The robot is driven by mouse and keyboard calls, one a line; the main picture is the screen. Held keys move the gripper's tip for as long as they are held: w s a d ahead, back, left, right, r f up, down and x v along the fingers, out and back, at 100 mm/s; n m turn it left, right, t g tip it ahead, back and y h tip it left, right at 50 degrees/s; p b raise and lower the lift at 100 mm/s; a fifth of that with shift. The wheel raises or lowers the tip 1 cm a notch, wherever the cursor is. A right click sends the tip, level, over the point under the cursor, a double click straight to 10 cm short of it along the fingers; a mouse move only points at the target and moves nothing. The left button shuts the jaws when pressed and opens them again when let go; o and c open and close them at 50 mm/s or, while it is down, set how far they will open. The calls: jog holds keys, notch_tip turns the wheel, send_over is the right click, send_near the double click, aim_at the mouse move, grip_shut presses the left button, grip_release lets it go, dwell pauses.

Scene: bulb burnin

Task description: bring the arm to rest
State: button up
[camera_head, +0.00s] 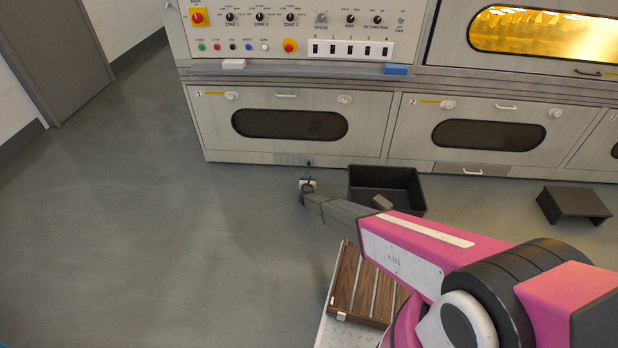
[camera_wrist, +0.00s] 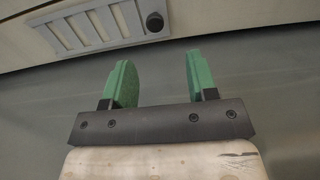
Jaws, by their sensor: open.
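My gripper (camera_wrist: 158,80) shows in the wrist view with its two green fingers apart and nothing between them. Beyond the fingers are grey floor and the lower front of the machine, with a slotted vent and a dark round knob (camera_wrist: 154,22). In the head view my pink and grey arm reaches out from the lower right toward the machine. The end of the arm is small there, just left of the black bin, and its fingers cannot be made out clearly.
A black open bin (camera_head: 362,180) stands on the floor before the machine (camera_head: 290,95). A dark low stand (camera_head: 574,204) is at the right. A white block (camera_head: 233,64) and a blue block (camera_head: 396,69) lie on the machine's ledge. The floor (camera_head: 150,220) at left is clear.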

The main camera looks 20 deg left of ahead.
dwell(0.3)
jog(key=s+d+r+n+g, duration=0.4)
jog(key=d+r+n, duration=0.5)
jog(key=d+r, duration=0.5)
jog(key=s+d+r+n+g, duration=0.45)
jog(key=d+r+n, duration=0.45)
jog(key=d+r, duration=0.55)
jog(key=s+d+r+n+g+h, duration=0.1)
jog(key=s+d+r+n+g, duration=0.2)
jog(key=s+d+r+n, duration=0.2)
jog(key=s+d+r+n+g+h, duration=0.1)
jog(key=s+d+r+n+g, duration=0.2)
jog(key=s+d+r, duration=0.6)
jog(key=s+d+r+n+g+h, duration=0.1)
jog(key=s+d+r+n+g, duration=0.2)
jog(key=s+d+r+n, duration=0.4)
jog(key=s+d, duration=0.6)
jog(key=s, duration=0.6)
jog(key=shift+s+d+n+h, duration=0.15)
jog(key=shift+s+n+h, duration=0.15)
jog(key=shift+s+h, duration=0.1)
